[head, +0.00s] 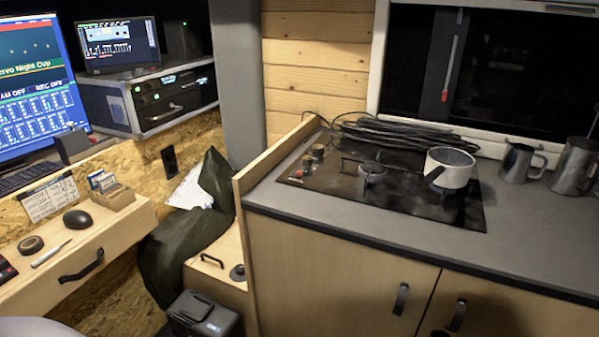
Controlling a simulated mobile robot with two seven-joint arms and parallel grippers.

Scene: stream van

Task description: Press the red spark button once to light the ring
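The black hob (410,202) is set into the grey counter at the right of the head view. Its dark control knobs (313,156) stand at its left edge. A small red spot by the front-left knobs, which looks like the spark button (298,174), is too small to make out clearly. A bare burner ring (371,170) shows no visible flame. A white pot (450,169) with a dark handle stands on the hob's right side and hides what is under it. Neither of my grippers is in view.
Coiled black cable (405,133) lies behind the hob. Metal mugs (521,162) stand at the right. A raised wooden edge (272,158) bounds the counter's left side. A dark case (204,316) sits on the floor. The counter's front strip is clear.

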